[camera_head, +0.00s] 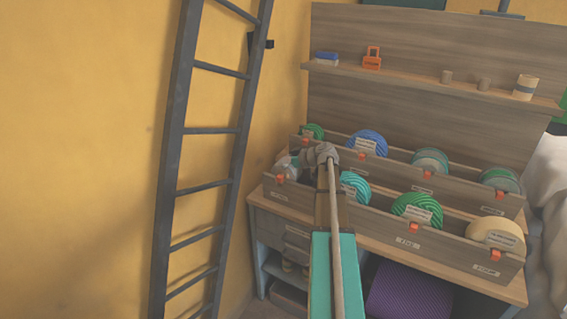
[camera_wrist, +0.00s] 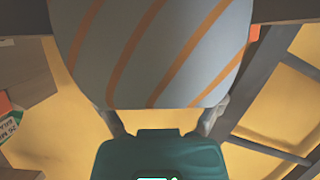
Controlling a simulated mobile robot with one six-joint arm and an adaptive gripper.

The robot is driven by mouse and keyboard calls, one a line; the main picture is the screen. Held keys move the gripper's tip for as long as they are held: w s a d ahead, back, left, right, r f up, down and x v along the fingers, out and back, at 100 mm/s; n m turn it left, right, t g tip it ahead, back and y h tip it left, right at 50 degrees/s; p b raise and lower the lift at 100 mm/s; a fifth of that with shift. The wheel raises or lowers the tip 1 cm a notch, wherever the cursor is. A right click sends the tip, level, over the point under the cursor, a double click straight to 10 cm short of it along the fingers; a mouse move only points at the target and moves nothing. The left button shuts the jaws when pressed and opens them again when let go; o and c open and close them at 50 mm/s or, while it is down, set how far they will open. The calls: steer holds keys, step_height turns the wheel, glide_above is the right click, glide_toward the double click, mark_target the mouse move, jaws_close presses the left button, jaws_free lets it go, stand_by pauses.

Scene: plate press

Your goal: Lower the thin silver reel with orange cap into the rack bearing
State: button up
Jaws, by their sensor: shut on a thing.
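A silver-grey reel with slanted orange stripes (camera_wrist: 160,50) fills the top of the wrist view. My gripper (camera_wrist: 163,119) is shut on it, one finger at each side of its lower edge. In the head view my gripper (camera_head: 320,154) is over the left end of the wooden rack (camera_head: 380,218), and my arm hides part of that end. A pale grey rounded shape (camera_head: 287,166) shows just left of my gripper, behind an orange clip; I cannot tell if this is the held reel. The reel's cap and the bearing under it are hidden.
A teal reel (camera_head: 354,187), a green reel (camera_head: 417,208) and a cream reel (camera_head: 497,234) sit in the front row. A blue reel (camera_head: 368,143) and others sit in the back row. A dark ladder (camera_head: 167,190) leans on the yellow wall at the left.

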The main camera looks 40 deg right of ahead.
steer(key=shift+f+b, duration=0.5)
steer(key=shift+f, duration=0.2)
steer(key=o, duration=1.1)
steer(key=shift+c, duration=0.2)
steer(key=shift+r, duration=0.15)
